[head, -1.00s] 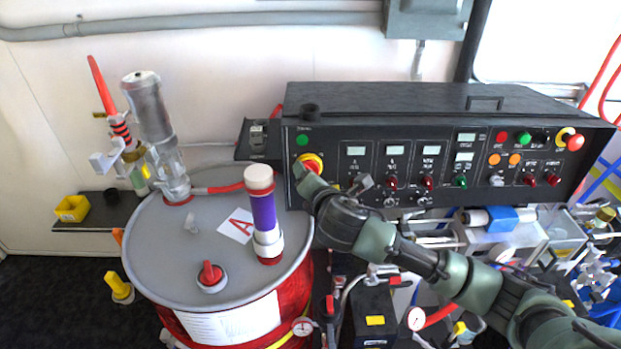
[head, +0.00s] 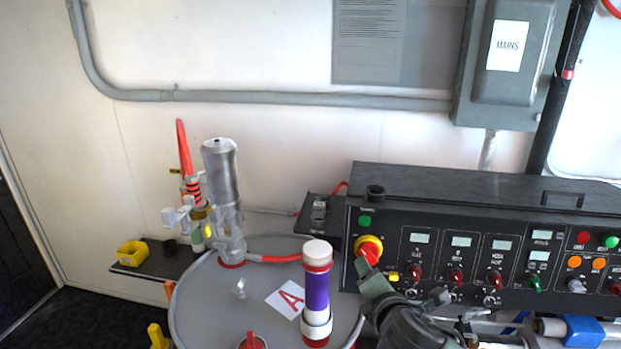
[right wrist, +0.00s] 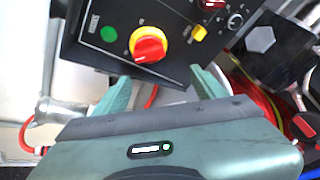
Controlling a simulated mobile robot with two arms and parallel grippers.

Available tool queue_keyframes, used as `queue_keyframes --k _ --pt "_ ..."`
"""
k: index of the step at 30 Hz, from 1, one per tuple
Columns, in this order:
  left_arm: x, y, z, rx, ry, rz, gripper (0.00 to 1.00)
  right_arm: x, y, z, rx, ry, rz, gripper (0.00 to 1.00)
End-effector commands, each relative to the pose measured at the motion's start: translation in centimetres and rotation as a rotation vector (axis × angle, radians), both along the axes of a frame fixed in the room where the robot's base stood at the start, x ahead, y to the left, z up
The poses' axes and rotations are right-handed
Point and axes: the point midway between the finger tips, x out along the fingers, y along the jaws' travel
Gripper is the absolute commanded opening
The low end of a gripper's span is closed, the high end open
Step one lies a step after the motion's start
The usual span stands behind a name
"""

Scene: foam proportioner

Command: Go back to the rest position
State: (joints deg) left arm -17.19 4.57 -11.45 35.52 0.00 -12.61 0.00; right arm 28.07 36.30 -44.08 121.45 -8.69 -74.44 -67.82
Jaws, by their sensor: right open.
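My right gripper (head: 372,286) is in front of the left end of the black control panel (head: 390,215), just below the red and yellow rotary switch (head: 369,248). In the right wrist view the two green fingers of my right gripper (right wrist: 160,84) are apart with nothing between them. The rotary switch (right wrist: 150,45) shows beyond the fingertips, clear of them. My left gripper is in neither view.
A grey-topped drum (head: 210,310) stands left of the panel, with a purple-banded cylinder (head: 317,290) near my right gripper. A grey MAINS box (head: 505,60) hangs on the wall. Open wall space lies above the panel.

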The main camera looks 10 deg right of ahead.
Motion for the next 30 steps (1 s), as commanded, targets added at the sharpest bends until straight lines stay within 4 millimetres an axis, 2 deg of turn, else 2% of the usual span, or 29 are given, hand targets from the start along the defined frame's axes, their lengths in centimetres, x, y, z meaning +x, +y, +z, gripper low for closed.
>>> queue_keyframes --k 1,5,6,12,15,21,27,30 --pt "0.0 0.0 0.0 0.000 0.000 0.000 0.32 -1.4 0.7 -1.7 0.090 0.040 -0.024 0.71" --pt "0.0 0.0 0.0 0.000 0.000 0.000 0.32 -6.1 1.9 -6.2 0.414 0.167 -0.175 0.71" --pt "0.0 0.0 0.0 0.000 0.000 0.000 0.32 -7.8 2.1 -7.7 0.525 0.212 -0.243 0.71" --pt "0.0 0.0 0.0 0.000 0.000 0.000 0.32 -16.8 1.4 -13.7 0.990 0.395 -0.661 0.71" --pt "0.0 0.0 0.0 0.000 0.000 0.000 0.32 -20.6 0.8 -15.6 1.134 0.446 -0.855 0.71" --pt "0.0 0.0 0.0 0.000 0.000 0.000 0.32 -26.8 -0.6 -18.1 1.313 0.488 -1.183 0.71" --pt "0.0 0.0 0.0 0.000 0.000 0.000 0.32 -32.4 -1.9 -19.5 1.419 0.485 -1.486 0.71" --pt "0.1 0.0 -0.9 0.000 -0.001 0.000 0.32 -31.6 -1.8 -23.0 1.412 0.490 -1.494 0.71"
